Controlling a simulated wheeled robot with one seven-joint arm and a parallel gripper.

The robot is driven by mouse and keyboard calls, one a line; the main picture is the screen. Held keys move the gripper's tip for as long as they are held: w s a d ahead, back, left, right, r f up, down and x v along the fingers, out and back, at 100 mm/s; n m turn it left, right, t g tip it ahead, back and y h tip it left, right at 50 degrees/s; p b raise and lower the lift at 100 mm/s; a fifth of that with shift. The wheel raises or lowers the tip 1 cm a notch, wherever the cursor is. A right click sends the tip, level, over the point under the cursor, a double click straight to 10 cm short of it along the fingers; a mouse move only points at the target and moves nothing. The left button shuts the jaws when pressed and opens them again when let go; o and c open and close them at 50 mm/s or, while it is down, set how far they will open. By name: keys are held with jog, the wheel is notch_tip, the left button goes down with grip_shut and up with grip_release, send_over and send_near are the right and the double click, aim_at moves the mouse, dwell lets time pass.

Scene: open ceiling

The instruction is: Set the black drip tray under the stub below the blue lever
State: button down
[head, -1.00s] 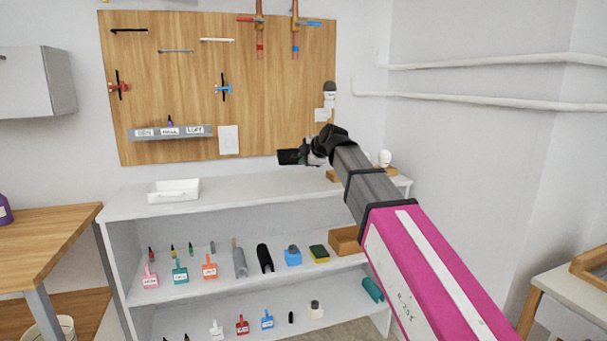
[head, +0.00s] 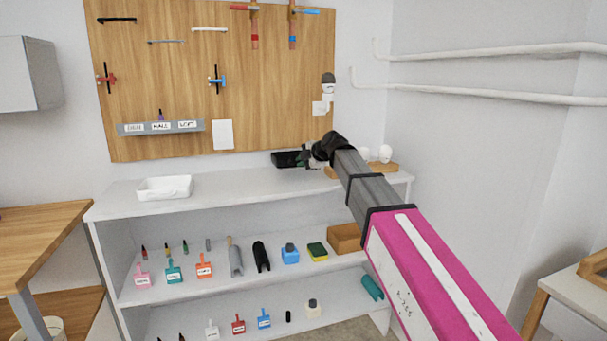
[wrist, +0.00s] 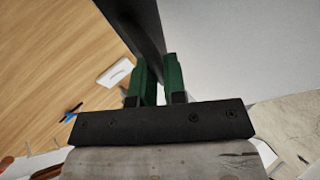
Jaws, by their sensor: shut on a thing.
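The black drip tray (head: 286,160) is held by my gripper (head: 306,155) just above or at the back of the white bench top; I cannot tell whether it touches. In the wrist view the dark tray (wrist: 143,22) stands between the green fingers of my gripper (wrist: 160,80), which are shut on it. The blue lever (head: 309,12) is at the top of the board, on a copper pipe whose stub (head: 292,42) with a blue band ends below it. The tray is well below the stub, close to straight under it in the head picture.
A white tray (head: 165,188) stands on the bench top (head: 225,186). White cups (head: 385,153) and a wooden block are right of my gripper. The middle of the bench top is clear.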

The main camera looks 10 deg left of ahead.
aim_at(304, 182)
jog(key=shift+w+d+f, duration=0.15)
jog(key=shift+w+f, duration=0.15)
jog(key=shift+f, duration=1.95)
jog(key=c, duration=1.4)
grip_release()
jog(key=shift+c, duration=0.2)
jog(key=shift+s+d+r, duration=0.1)
jog(key=v, duration=1.1)
jog(key=shift+s+d+r, duration=0.15)
jog(key=shift+d+r, duration=0.1)
